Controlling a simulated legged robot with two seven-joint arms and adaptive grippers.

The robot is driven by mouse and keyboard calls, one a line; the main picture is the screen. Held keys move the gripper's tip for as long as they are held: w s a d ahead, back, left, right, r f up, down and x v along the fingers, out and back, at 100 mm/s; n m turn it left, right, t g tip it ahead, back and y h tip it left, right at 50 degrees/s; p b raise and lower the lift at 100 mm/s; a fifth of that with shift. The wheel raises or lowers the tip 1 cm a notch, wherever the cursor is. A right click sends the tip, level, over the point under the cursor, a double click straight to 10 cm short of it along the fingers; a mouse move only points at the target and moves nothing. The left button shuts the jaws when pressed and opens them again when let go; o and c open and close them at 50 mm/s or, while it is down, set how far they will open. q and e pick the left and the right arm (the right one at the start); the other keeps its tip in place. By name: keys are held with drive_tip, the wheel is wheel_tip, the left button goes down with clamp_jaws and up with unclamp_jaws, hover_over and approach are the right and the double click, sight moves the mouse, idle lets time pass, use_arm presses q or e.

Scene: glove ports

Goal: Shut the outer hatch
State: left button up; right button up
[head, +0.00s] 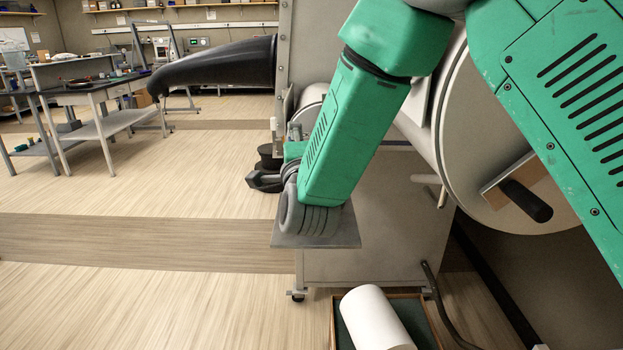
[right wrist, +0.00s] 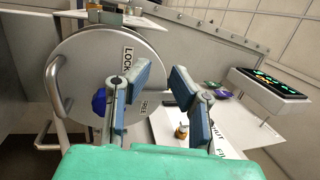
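A large round grey hatch (head: 505,185) with a black handle (head: 526,200) is at the right in the head view, partly behind my green arm; I cannot tell if it is fully seated. The right wrist view shows a round grey door (right wrist: 95,75) with LOCK and FREE labels, a bar handle (right wrist: 55,85) at its left and a blue knob (right wrist: 99,102). I cannot tell if both are the same hatch. My left gripper is out of view.
A black glove (head: 215,68) sticks out of the grey cabinet (head: 375,235). A white roll (head: 375,318) lies in a tray on the floor. A lit panel (right wrist: 270,90) stands right in the wrist view. The floor at left is clear up to the workbench (head: 95,95).

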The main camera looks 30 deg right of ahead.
drive_tip(key=s+d+f+n+g+y+b, duration=0.1)
drive_tip(key=s+d+f+g+y, duration=0.1)
drive_tip(key=s+d+f+y, duration=0.3)
drive_tip(key=s+d+f+n+g+y, duration=0.2)
drive_tip(key=s+f, duration=0.1)
drive_tip(key=s, duration=0.3)
drive_tip(key=b+x, duration=0.1)
drive_tip(key=x, duration=1.1)
drive_tip(key=shift+w+d, duration=0.2)
drive_tip(key=shift+w, duration=0.15)
drive_tip(key=shift+w+a, duration=0.1)
drive_tip(key=shift+w, duration=0.25)
drive_tip(key=shift+c, duration=0.5)
clamp_jaws()
